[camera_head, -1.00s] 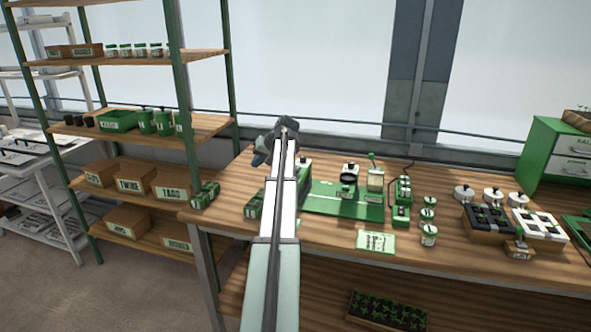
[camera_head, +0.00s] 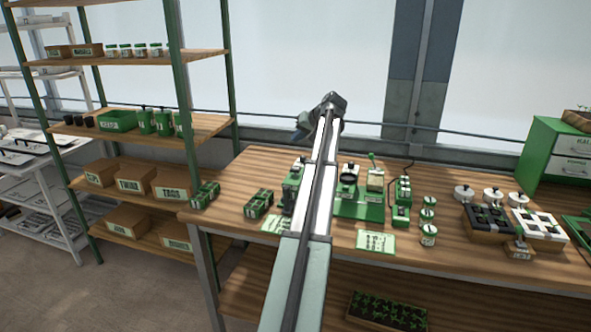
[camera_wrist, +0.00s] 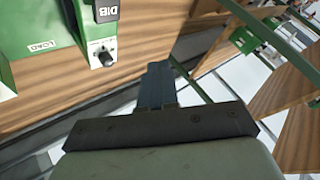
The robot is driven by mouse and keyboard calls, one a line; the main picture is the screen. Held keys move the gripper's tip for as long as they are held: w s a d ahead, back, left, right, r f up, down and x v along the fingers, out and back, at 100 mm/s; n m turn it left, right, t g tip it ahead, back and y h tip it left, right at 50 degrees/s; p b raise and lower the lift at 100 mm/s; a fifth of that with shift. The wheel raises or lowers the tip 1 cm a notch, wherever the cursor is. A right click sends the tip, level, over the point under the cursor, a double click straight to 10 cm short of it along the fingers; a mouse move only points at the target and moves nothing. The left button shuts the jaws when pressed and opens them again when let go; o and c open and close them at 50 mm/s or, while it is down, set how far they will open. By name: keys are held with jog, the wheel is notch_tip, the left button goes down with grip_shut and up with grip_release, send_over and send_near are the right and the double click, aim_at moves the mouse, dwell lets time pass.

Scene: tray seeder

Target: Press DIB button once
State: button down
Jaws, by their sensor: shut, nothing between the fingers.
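A dark block labelled DIB (camera_wrist: 106,10) shows at the top edge of the wrist view, cut off by the frame. It sits on a green and pale housing (camera_wrist: 92,40) above a black knob (camera_wrist: 107,58). A LOAD label (camera_wrist: 42,47) is on a green part to its left. My gripper (camera_wrist: 157,72) is shut and empty, to the right of and below the DIB block in that view, apart from it. In the head view my gripper (camera_head: 301,130) is raised over the back of the bench. My arm hides part of the green seeder (camera_head: 358,210) there.
The seeder stands on a wooden bench (camera_head: 460,260). Green boxes (camera_head: 258,203) and a label card (camera_head: 376,241) lie around it. Jars (camera_head: 429,234) and seedling trays (camera_head: 490,238) are to the right. A shelf rack (camera_head: 186,100) stands at left.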

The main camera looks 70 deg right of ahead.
send_near(294, 167)
jog(key=shift+w+d+f, duration=0.35)
jog(key=shift+w+f, duration=0.05)
jog(key=shift+w, duration=0.4)
jog(key=shift+w+d+f, duration=0.3)
jog(key=shift+w+f, duration=0.1)
jog(key=shift+w, duration=0.4)
jog(key=shift+w+d+f, duration=0.35)
jog(key=shift+w+f, duration=0.05)
jog(key=shift+w, duration=0.4)
jog(key=shift+f, duration=0.25)
dwell(0.3)
jog(key=shift+f, duration=0.2)
jog(key=shift+f, duration=0.8)
dwell(1.4)
jog(key=shift+r, duration=1.25)
jog(key=shift+r, duration=0.15)
jog(key=shift+r, duration=2.35)
